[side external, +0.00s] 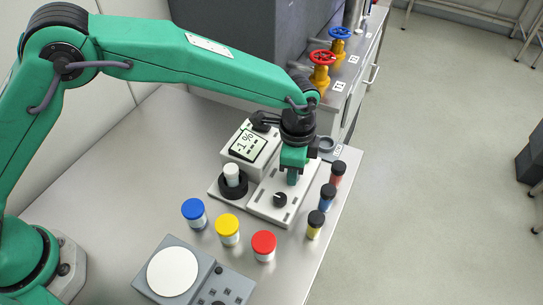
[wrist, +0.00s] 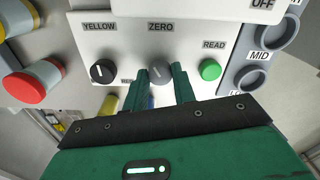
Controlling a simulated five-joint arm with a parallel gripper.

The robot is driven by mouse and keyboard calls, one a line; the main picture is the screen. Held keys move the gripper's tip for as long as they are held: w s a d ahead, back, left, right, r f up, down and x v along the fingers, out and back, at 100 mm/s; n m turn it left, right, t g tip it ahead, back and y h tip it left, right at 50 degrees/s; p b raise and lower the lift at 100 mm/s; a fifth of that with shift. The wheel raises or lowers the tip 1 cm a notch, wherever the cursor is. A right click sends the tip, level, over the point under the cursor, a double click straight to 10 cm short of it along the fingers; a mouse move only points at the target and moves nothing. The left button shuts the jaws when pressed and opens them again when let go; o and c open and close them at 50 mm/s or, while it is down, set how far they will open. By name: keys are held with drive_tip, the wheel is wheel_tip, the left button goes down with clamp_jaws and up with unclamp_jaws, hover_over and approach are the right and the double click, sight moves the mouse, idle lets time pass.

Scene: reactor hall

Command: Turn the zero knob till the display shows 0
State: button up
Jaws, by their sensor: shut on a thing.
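The zero knob (wrist: 161,75) is a grey knob under the ZERO label on a white panel (wrist: 130,43). My gripper (wrist: 161,84) has its two green fingers on either side of this knob, shut on it. In the side view my gripper (side external: 292,181) points down onto the panel (side external: 268,208) and hides the knob. The display (side external: 247,143) is pale green with dark characters and seems to read -1 %. The display is not in the wrist view.
A black YELLOW knob (wrist: 102,71) and a green READ button (wrist: 210,70) flank the zero knob. A white-topped vial (side external: 232,175) stands left of the panel. Capped jars (side external: 228,228) stand in front, dark-capped vials (side external: 327,196) at right. A grey scale (side external: 172,272) is at lower left.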

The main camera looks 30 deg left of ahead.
drive_tip(key=shift+r+n, duration=0.1)
drive_tip(key=shift+n, duration=1)
drive_tip(key=o, duration=1)
drive_tip(key=shift+r, duration=0.1)
wheel_tip(320, 180, up, 7)
drive_tip(key=shift+r, duration=0.3)
